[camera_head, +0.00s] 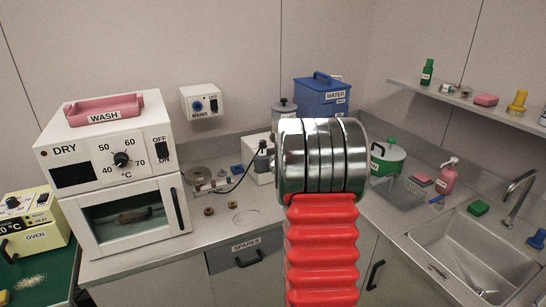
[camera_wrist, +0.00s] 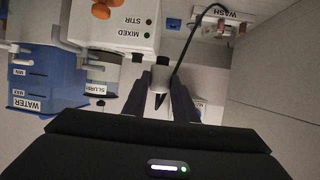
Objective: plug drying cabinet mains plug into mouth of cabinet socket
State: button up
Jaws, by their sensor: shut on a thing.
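The plug (camera_wrist: 161,78) is a pale body with a dark tip, seen between my gripper's dark fingers (camera_wrist: 163,92) in the wrist view. The gripper is shut on it. A black cable (camera_wrist: 177,58) runs from there; in the head view the cable (camera_head: 238,181) arcs down to the bench. The white drying cabinet (camera_head: 108,142), marked DRY, stands at the left. A white wall box (camera_head: 204,101) marked MAINS has a round blue socket (camera_head: 197,106) and an ON/OFF switch. My wrist hides the gripper in the head view. The plug is apart from the socket.
A white stirrer box (camera_wrist: 127,22) and a blue water tank (camera_wrist: 45,78) are near the gripper. A green pot (camera_head: 388,155) and a sink (camera_head: 468,262) are at right. The wall before the box looks clear.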

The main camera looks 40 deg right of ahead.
jog(key=a+r+n+y, duration=0.2)
jog(key=a+n+y, duration=0.2)
jog(key=a, duration=1.8)
jog(key=a+r+n+y, duration=0.1)
jog(key=a+n+y, duration=0.3)
jog(key=a, duration=1.9)
jog(key=shift+a+r+t+y, duration=0.15)
jog(key=shift+r+t+y, duration=0.2)
jog(key=shift+y, duration=0.45)
